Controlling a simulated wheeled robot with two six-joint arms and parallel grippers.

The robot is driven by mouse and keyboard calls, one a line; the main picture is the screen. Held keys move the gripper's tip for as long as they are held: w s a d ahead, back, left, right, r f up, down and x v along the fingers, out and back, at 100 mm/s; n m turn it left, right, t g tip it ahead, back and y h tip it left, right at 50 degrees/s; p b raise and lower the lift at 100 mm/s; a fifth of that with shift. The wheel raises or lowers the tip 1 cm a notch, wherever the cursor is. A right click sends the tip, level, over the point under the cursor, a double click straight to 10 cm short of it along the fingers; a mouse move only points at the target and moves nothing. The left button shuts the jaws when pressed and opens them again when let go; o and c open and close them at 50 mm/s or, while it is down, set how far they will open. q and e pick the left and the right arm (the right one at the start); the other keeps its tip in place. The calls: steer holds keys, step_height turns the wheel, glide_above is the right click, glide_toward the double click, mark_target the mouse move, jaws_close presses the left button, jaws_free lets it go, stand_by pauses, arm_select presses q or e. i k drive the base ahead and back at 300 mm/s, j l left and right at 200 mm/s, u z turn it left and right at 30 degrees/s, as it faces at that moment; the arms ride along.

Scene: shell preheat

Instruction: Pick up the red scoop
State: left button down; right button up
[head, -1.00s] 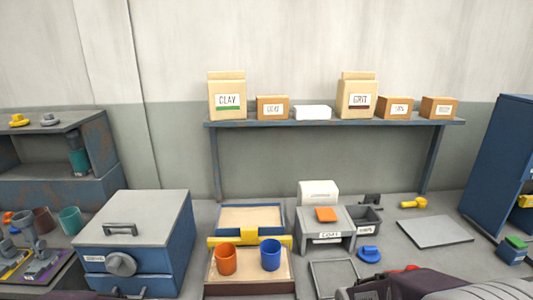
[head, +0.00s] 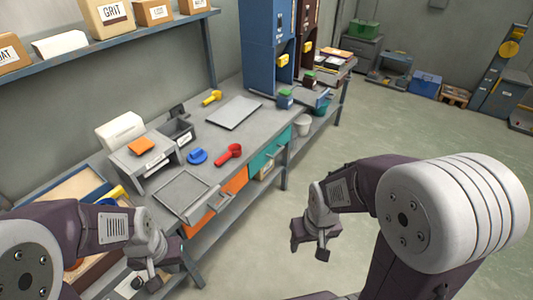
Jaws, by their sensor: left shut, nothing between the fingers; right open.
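The red scoop (head: 229,154) lies on the grey workbench (head: 246,138) near its front edge, to the right of a blue round-based object (head: 197,156). Nothing covers it. My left gripper (head: 152,281) hangs at the lower left, in front of the bench, apart from the scoop; it is shut and empty. My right gripper (head: 309,248) hangs over the floor to the right of the bench front, apart from the scoop; it is open and empty.
An empty grey frame (head: 183,192) lies left of the scoop. A flat grey plate (head: 233,112) and a yellow scoop (head: 212,97) lie behind it.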

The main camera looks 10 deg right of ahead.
mark_target(234, 149)
steer(key=u, duration=1.5)
steer(key=i+l+u, duration=0.15)
steer(key=l+u, duration=0.2)
steer(key=l, duration=0.6)
steer(key=l+u, duration=0.3)
steer(key=l, duration=0.65)
steer(key=l+u, duration=0.35)
steer(key=l, duration=0.65)
